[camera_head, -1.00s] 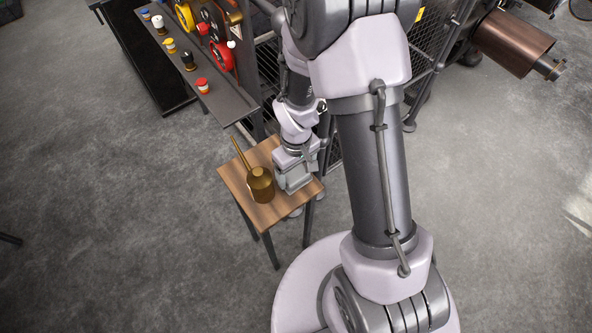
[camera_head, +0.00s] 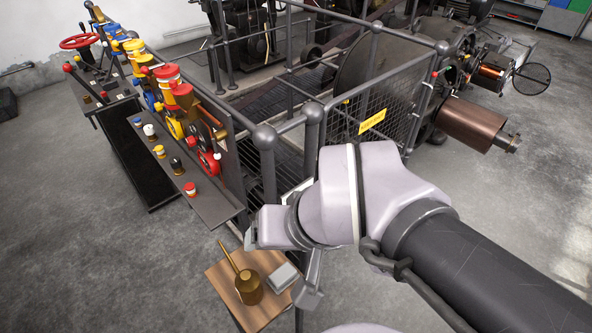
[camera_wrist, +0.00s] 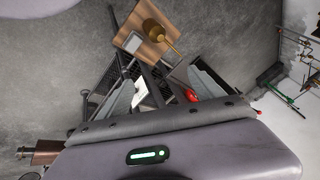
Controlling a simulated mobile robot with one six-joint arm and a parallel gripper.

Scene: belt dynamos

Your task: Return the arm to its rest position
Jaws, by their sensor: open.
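My arm (camera_head: 345,205) reaches across the lower right of the head view, with its wrist raised above and behind the small wooden table (camera_head: 222,274). My gripper (camera_wrist: 155,80) shows its two grey fingers apart in the wrist view, with nothing seen held between them. A brass oil can (camera_head: 249,289) with a long thin spout stands on the table, clear of the gripper. A grey block-like object (camera_head: 284,277) lies beside the can. The wrist view also shows the table (camera_wrist: 157,18), the can (camera_wrist: 160,33) and the grey object (camera_wrist: 133,42).
A control panel shelf (camera_head: 205,203) with coloured knobs and levers stands at left. A metal railing (camera_head: 296,124) and a mesh guard with a yellow sign (camera_head: 372,122) lie close behind my arm. A copper-coloured cylinder (camera_head: 470,123) juts out at right. The floor at left is open.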

